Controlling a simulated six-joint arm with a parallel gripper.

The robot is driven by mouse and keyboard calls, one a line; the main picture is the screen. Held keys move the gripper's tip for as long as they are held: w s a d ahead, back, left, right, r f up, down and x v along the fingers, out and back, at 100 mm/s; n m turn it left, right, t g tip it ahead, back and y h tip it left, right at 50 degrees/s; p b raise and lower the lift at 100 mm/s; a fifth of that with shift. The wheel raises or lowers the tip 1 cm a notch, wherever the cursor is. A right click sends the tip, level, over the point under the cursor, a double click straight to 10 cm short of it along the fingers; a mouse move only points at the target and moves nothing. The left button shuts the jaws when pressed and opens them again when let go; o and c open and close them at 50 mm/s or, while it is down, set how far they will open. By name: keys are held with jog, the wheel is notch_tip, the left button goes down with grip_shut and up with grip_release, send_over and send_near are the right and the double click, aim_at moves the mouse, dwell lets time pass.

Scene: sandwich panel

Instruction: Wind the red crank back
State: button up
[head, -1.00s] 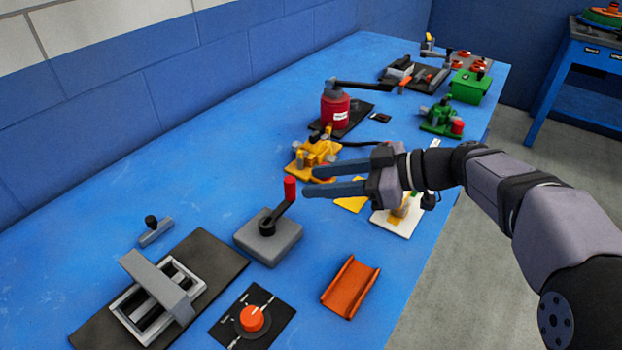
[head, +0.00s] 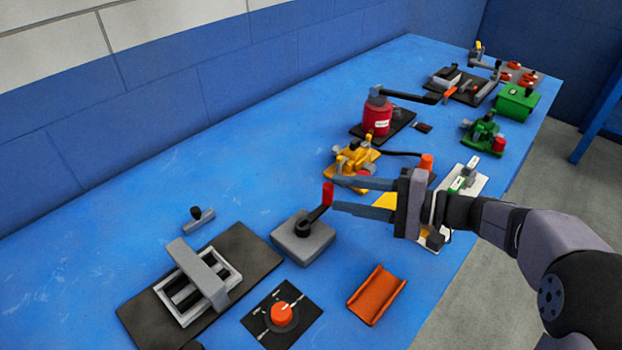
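The red crank is a grey block (head: 303,241) with a black crank arm (head: 314,219) and an upright red handle (head: 328,192). The arm points up and to the right in the head view, away from the pivot. My gripper (head: 335,194) reaches in from the right with its two dark blue fingers apart. The fingertips are right beside the red handle, one toward its top and one toward its lower part. I cannot tell whether they touch it.
A yellow device (head: 355,160) stands just behind the gripper. A grey slide fixture (head: 200,280), a dial with an orange knob (head: 282,313) and an orange channel (head: 377,294) lie in front.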

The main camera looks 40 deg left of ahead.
aim_at(315, 209)
jog(key=m, duration=0.2)
jog(key=m+p, duration=0.1)
jog(key=m, duration=0.2)
jog(key=m+y, duration=0.1)
jog(key=m, duration=0.1)
jog(key=shift+a+f+m, duration=0.25)
jog(key=shift+a+m, duration=0.05)
jog(key=shift+m, duration=0.1)
jog(key=m, duration=0.1)
jog(key=m+p, duration=0.1)
jog(key=m, duration=0.1)
jog(key=shift+a+f+m, duration=0.15)
jog(key=shift+f+m, duration=0.05)
jog(key=shift+m, duration=0.1)
jog(key=m, duration=0.3)
jog(key=m+y, duration=0.1)
jog(key=shift+w+a+f+m+t+p, duration=0.1)
jog(key=shift+a+f+m+t+p, duration=0.05)
jog(key=shift+f+m+t+p, duration=0.15)
jog(key=shift+p+x, duration=0.5)
jog(key=shift+x, duration=3.15)
jog(key=shift+c, duration=0.6)
grip_shut()
